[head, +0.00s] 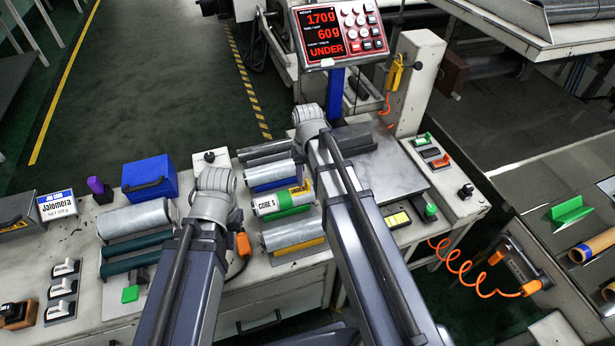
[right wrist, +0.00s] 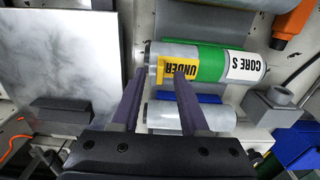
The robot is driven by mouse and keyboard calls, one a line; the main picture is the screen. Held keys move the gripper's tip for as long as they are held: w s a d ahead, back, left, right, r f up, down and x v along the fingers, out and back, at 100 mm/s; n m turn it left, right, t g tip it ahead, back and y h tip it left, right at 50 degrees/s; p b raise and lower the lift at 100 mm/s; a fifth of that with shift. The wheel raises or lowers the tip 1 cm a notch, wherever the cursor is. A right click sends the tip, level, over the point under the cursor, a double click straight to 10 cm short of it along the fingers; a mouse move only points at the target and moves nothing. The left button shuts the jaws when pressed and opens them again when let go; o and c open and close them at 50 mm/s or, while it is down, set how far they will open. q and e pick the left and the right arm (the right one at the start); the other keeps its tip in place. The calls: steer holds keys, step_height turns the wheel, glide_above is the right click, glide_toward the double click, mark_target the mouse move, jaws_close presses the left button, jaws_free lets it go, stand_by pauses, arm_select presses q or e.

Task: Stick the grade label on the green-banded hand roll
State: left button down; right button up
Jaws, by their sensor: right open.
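The green-banded hand roll (head: 284,208) lies on the bench between silver rolls, with a white "CORE S" label at its left end. The yellow grade label (head: 301,188), reading "UNDER", is on its silver part beside the green band. In the right wrist view, the roll (right wrist: 210,62) and the label (right wrist: 185,69) lie just past my right gripper (right wrist: 160,76). Its purple fingers are apart, with the label's edge between their tips; I cannot tell if they touch it. My left gripper (head: 213,191) is above the bench left of the rolls; its fingers are hidden.
A scale display (head: 340,30) reads 170g, 60g and UNDER. A blue box (head: 150,178) stands to the left. The metal plate (head: 385,175) is bare.

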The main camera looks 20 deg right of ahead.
step_height(320, 180, up, 7)
steer(key=p, duration=0.6)
steer(key=shift+f, duration=0.1)
steer(key=s+a+r+n+h+p, duration=0.1)
steer(key=s+a+r+n+p, duration=0.2)
steer(key=s+a, duration=1)
step_height(320, 180, up, 3)
steer(key=s+p, duration=0.1)
steer(key=p, duration=0.1)
steer(key=shift+s+p, duration=0.2)
steer(key=shift+p, duration=0.2)
steer(key=shift+f, duration=0.1)
steer(key=shift+s+d, duration=0.1)
stand_by(0.4)
